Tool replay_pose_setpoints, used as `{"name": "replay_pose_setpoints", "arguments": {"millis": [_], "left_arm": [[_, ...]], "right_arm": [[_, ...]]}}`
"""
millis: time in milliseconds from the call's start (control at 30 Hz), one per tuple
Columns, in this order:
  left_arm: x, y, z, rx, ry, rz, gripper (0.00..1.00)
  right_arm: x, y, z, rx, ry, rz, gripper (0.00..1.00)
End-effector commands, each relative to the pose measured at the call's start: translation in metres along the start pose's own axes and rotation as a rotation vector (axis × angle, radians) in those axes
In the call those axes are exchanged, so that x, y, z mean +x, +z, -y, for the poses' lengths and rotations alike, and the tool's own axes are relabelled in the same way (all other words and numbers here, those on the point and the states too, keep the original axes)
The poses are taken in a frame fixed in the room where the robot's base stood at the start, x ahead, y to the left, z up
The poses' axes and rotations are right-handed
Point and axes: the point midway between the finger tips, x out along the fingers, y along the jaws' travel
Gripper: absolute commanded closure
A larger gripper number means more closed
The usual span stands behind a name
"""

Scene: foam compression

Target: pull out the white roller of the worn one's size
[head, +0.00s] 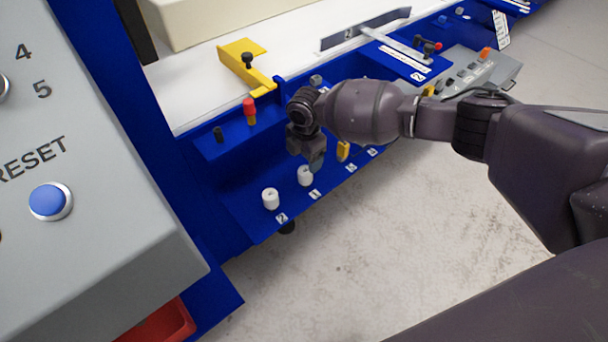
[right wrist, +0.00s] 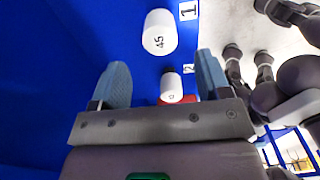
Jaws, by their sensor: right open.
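Two white rollers stand upright on the blue shelf in the head view. One roller (head: 305,176) is by label 1, the other (head: 270,198) by label 2. In the right wrist view the label 1 roller (right wrist: 161,32) is marked 45; the label 2 roller (right wrist: 172,88) looks smaller and its mark is too small to read. My right gripper (head: 317,162) is over the shelf, close to the label 1 roller. Its fingers (right wrist: 163,80) are apart with nothing held. I cannot pick out a worn roller. My left gripper is not in view.
The blue shelf (head: 243,208) has more labels and a yellow piece (head: 343,151) to the right. Behind it are a red knob (head: 249,106), a black knob (head: 218,134) and a yellow bracket (head: 240,60). A grey RESET panel (head: 120,190) stands at left. Open floor lies in front.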

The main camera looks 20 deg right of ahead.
Motion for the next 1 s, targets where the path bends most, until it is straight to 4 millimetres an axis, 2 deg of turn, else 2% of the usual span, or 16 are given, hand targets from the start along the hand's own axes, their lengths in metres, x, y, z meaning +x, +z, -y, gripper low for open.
{"name": "replay_pose_setpoints", "arguments": {"millis": [33,300,600,1000], "left_arm": [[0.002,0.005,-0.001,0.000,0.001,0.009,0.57],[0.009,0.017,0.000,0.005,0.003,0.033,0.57],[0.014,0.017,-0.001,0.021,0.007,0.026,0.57],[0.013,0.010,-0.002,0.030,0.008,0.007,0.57]], "right_arm": [[0.010,0.000,0.001,0.000,-0.007,-0.002,0.30],[0.043,0.000,0.002,0.000,-0.010,-0.003,0.30],[0.074,-0.001,0.002,0.000,-0.006,-0.003,0.30],[0.078,0.000,0.000,-0.001,0.000,0.000,0.30]]}}
